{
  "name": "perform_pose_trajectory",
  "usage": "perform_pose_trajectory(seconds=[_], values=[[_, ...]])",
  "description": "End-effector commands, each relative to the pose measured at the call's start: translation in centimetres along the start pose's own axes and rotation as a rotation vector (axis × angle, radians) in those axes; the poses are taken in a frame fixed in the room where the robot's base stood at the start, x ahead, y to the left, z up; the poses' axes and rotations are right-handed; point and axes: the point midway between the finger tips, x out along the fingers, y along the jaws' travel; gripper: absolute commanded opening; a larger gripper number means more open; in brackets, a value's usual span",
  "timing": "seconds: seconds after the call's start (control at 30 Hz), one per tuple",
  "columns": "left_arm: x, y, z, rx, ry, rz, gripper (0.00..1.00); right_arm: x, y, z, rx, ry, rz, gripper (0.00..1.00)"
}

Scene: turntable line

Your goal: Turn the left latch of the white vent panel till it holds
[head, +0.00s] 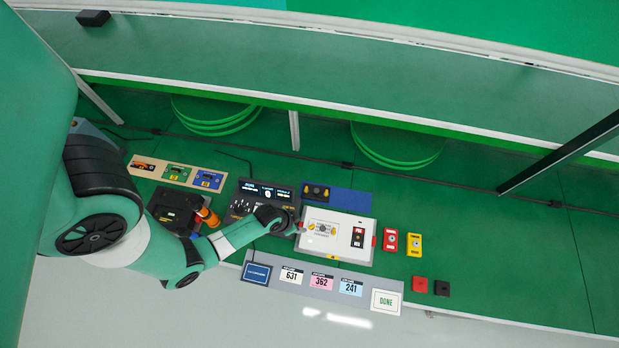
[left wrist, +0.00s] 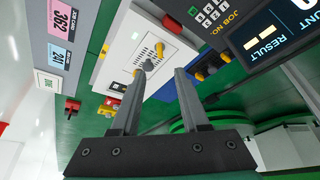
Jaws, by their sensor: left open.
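The white vent panel (head: 347,250) lies on the green bench in the head view. Its grey slotted vent (head: 322,228) has a small yellow latch on each side. In the left wrist view the panel (left wrist: 112,68) shows at upper middle, with the left latch (left wrist: 160,48) at the vent's upper side and the other latch (left wrist: 137,73) near a fingertip. A grey round part (left wrist: 148,65) sits between them. My left gripper (left wrist: 160,73) is open, with nothing seen between its fingers. In the head view it (head: 298,228) is at the panel's left edge. My right gripper is not in view.
A dark console (head: 265,193) stands left of the panel. A red block (head: 390,241) and a yellow block (head: 414,245) lie to its right. A grey strip with number cards and a DONE card (head: 386,301) runs in front.

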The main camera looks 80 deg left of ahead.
Motion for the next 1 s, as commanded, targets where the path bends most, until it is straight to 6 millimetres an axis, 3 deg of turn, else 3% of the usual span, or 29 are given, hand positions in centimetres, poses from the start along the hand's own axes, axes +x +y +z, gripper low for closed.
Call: perform_pose_trajectory(seconds=[0.3,0.5,0.87,1.0], values=[[7.1,0.0,0.2,-0.001,-0.001,0.001,0.45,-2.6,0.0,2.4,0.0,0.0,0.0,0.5],[10.4,0.0,0.1,-0.001,0.0,0.001,0.45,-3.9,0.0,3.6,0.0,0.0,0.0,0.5],[11.0,0.0,0.0,-0.001,0.0,0.0,0.45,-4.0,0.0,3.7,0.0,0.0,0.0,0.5],[11.0,0.0,0.0,-0.001,0.0,0.0,0.23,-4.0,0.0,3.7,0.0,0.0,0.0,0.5]])
